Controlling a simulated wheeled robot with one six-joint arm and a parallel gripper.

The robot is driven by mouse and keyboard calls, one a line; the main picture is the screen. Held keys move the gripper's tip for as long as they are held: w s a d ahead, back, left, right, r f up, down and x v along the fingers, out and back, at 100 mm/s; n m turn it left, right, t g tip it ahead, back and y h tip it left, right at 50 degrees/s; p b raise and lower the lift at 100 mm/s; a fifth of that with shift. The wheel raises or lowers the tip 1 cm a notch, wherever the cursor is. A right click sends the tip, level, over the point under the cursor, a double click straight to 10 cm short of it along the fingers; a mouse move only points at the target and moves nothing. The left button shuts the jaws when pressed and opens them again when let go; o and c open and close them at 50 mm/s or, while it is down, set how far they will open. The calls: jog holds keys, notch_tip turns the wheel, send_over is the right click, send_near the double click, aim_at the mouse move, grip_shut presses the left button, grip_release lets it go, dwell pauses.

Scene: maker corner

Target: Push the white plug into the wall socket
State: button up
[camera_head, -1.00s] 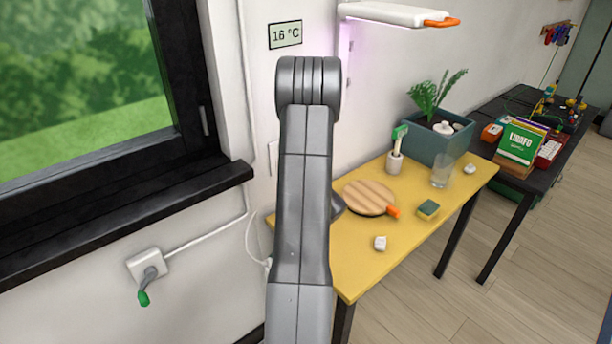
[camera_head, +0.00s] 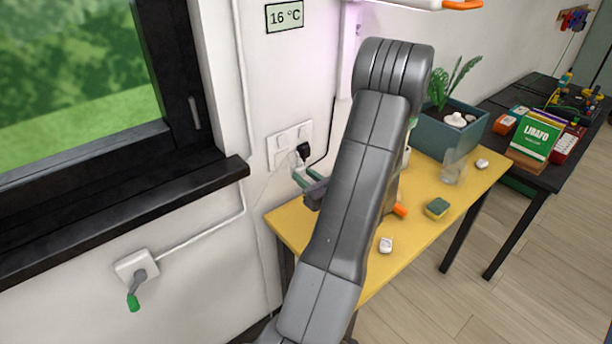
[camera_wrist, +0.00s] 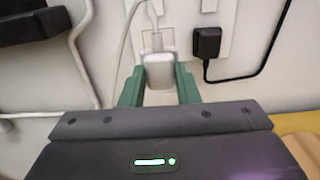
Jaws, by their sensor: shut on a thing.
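The white plug (camera_wrist: 158,73) is held between the two green fingers of my gripper (camera_wrist: 160,82) in the wrist view, with its white cable running up from it. The wall socket (camera_wrist: 178,18) is a white plate directly behind the plug. The plug overlaps the plate's lower part; I cannot tell whether it touches or is inserted. In the head view, my gripper (camera_head: 302,180) is at the lower edge of the wall socket (camera_head: 277,151), partly hidden by my arm. The plug is small and unclear there.
A black adapter (camera_wrist: 206,42) sits in the socket plate just right of the white plug, with a black cable. The yellow table (camera_head: 412,254) holds a sponge (camera_head: 437,208), a glass (camera_head: 452,172) and a planter (camera_head: 445,134). The window sill (camera_head: 120,220) juts out at left.

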jog(key=shift+w+a, duration=0.1)
jog(key=shift+p+x, duration=0.65)
jog(key=shift+x, duration=2.1)
jog(key=shift+b, duration=0.9)
jog(key=shift+w+a, duration=0.35)
jog(key=shift+w, duration=0.05)
dwell(0.7)
jog(key=o, duration=1)
jog(key=shift+s+d, duration=0.1)
jog(key=b+v, duration=0.3)
jog(key=v, duration=1)
jog(key=shift+s, duration=0.2)
